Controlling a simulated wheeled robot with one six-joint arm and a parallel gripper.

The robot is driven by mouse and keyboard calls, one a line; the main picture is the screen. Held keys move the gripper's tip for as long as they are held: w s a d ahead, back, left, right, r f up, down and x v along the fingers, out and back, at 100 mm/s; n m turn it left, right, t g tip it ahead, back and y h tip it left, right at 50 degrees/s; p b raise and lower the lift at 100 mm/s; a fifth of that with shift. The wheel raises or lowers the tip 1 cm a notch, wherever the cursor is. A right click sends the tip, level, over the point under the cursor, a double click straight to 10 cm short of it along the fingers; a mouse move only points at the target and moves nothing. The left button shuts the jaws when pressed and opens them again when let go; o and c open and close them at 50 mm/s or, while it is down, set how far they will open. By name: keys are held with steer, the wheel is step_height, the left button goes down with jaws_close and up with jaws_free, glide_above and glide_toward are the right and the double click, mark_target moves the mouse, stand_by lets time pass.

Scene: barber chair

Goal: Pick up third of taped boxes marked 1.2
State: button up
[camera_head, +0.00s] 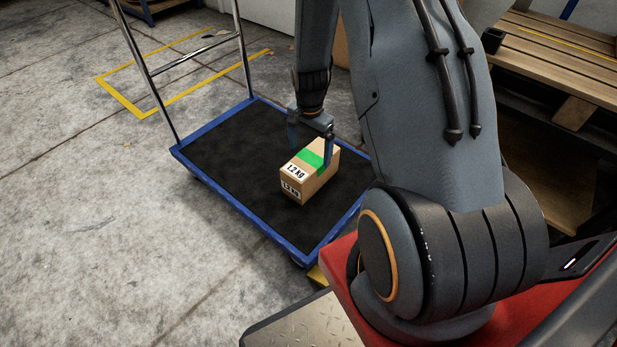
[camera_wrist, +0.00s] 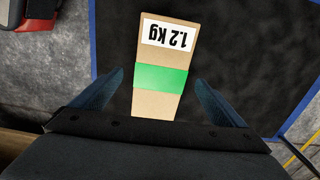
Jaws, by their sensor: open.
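One cardboard box (camera_head: 309,173) with green tape and white "1.2 KG" labels sits on the black deck of a blue-edged cart (camera_head: 230,150). In the wrist view the box (camera_wrist: 163,103) lies between the two fingers, with its label toward the top of the picture. My gripper (camera_wrist: 160,95) is open, with a gap between each finger and the box. In the head view my gripper (camera_head: 312,145) is at the far end of the box, and one finger shows beside its right side. Only this one box is in view.
The cart has an upright metal handle (camera_head: 195,55) at its far left end. Wooden pallets (camera_head: 560,55) are stacked at the right. Yellow floor tape (camera_head: 120,97) lies beyond the cart. The rest of the deck is bare, and the floor at left is clear.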

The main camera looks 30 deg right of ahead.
steer(key=shift+w+d+f+b, duration=0.1)
steer(key=shift+f+b, duration=0.05)
steer(key=shift+f, duration=0.4)
steer(key=shift+w+d+f+b, duration=0.1)
steer(key=shift+f+b, duration=0.05)
steer(key=shift+f, duration=0.35)
step_height(320, 180, down, 7)
steer(key=b, duration=0.3)
steer(key=shift+d+f, duration=0.15)
steer(key=shift+f, duration=0.05)
steer(key=shift+r, duration=0.1)
steer(key=c, duration=2.2)
steer(key=shift+o, duration=0.2)
